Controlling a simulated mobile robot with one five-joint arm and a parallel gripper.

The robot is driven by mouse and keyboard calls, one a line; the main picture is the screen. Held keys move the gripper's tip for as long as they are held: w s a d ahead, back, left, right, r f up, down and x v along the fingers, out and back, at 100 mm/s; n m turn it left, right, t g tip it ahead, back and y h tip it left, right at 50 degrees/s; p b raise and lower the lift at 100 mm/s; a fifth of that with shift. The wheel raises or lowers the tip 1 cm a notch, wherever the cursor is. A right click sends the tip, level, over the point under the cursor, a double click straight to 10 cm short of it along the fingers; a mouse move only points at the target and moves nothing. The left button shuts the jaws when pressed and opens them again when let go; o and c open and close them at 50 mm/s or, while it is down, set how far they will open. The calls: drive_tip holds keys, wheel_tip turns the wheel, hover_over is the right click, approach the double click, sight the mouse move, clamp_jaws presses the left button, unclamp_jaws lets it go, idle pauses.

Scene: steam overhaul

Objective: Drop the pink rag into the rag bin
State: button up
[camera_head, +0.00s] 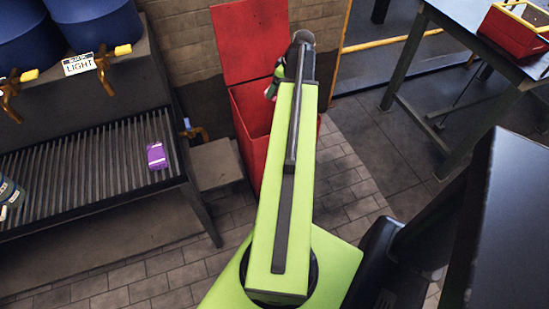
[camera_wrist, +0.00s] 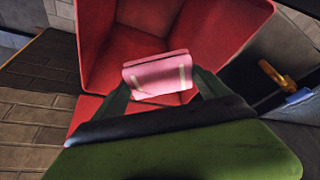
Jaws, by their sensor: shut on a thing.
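The pink rag (camera_wrist: 158,75) is a folded bundle with pale stripes. In the wrist view it sits between the fingertips of my gripper (camera_wrist: 160,84), which is shut on it. The red rag bin (camera_head: 246,110) stands open against the brick wall in the head view, its lid raised. The bin (camera_wrist: 226,48) fills the upper middle of the wrist view, and the rag shows in front of its opening. In the head view my arm covers part of the bin and my gripper (camera_head: 275,82) is at its upper right; the rag is mostly hidden there.
A slatted bench (camera_head: 90,170) with a purple package (camera_head: 156,156) stands at left, below blue drums (camera_head: 100,22) with taps. A dark table (camera_head: 480,35) holding a red and yellow tray (camera_head: 515,30) is at upper right. Paved floor lies between.

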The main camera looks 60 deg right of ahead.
drive_tip(key=shift+d, duration=0.15)
wheel_tip(320, 180, down, 6)
drive_tip(key=b, duration=0.5)
drive_tip(key=shift+b, duration=0.3)
drive_tip(key=o, duration=1)
drive_tip(key=shift+o, duration=0.2)
drive_tip(key=p+v, duration=1.6)
drive_tip(key=v, duration=0.1)
drive_tip(key=shift+s+r, duration=0.2)
